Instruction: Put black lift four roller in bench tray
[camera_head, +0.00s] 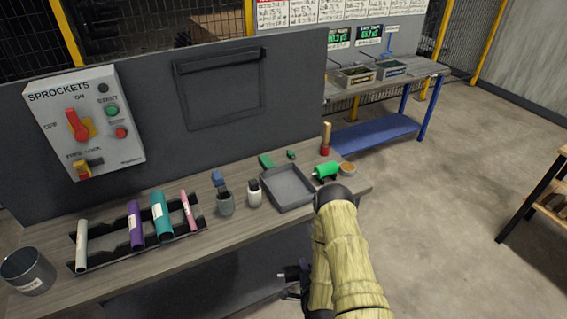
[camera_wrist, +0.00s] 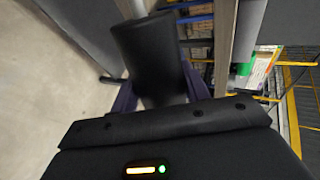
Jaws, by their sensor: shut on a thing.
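My gripper (camera_wrist: 158,92) is shut on a black roller (camera_wrist: 147,50), a dark cylinder with a pale shaft end, seen between the purple fingers in the wrist view. In the head view the roller (camera_head: 292,272) shows small and dark beside my yellow-sleeved arm, low in front of the bench. The grey bench tray (camera_head: 290,208) lies on the bench top, above and behind the roller in the picture, and looks empty. The fingers are mostly hidden in the head view.
A metal bucket (camera_head: 28,272) is at far left.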

